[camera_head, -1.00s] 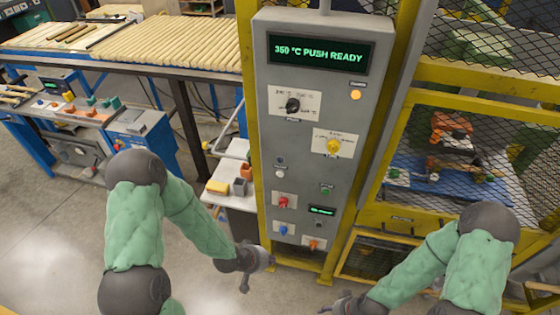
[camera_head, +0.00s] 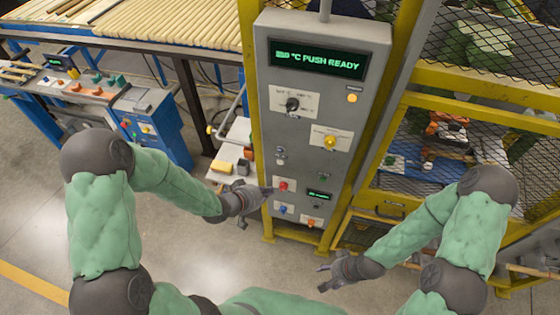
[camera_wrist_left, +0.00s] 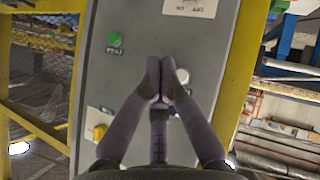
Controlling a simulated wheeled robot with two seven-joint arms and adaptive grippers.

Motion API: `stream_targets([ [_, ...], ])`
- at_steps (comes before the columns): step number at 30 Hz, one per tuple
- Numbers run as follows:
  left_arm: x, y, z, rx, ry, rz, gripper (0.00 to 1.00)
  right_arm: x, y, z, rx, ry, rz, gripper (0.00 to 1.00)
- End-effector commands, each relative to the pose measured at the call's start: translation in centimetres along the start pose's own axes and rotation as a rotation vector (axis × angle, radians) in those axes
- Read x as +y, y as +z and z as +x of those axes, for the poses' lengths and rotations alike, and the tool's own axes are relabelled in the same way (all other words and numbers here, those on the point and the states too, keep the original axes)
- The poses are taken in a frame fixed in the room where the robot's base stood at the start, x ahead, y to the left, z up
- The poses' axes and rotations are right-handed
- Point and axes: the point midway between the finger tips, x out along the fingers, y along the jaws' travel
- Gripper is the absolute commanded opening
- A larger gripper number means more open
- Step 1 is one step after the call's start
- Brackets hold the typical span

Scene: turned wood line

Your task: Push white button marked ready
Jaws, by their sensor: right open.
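The grey control panel (camera_head: 322,118) stands upright, its display (camera_head: 317,60) ending in "PUSH READY". A white round button (camera_head: 280,161) sits low on its left side, below a small dark knob. My left gripper (camera_head: 266,191) is in front of the panel's lower left, below the button in the picture. In the left wrist view its fingers (camera_wrist_left: 160,72) are together and empty, and the white button (camera_wrist_left: 183,76) shows just right of the tips. Contact with the panel cannot be told. My right gripper (camera_head: 321,277) is open and empty, away from the panel.
Other controls are close by: a green button (camera_wrist_left: 114,39), a red button (camera_head: 283,186), a blue button (camera_head: 282,210) and a yellow knob (camera_head: 330,141). A yellow frame with mesh (camera_head: 480,80) stands right. A small shelf with blocks (camera_head: 222,168) is left.

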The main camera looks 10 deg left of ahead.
Motion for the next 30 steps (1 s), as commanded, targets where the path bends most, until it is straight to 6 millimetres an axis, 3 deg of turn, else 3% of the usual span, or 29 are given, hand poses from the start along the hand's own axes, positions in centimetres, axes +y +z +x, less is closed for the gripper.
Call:
stream_targets([
  [8, 0.0, -0.3, 0.4, -0.001, 0.000, 0.001, 0.00, 0.0, 0.0, 0.0, 0.000, 0.000, 0.000, 0.58],
  [30, 0.1, -5.9, 5.8, -0.001, 0.000, 0.000, 0.00, 0.0, 0.0, -0.1, 0.000, 0.000, 0.000, 0.58],
])
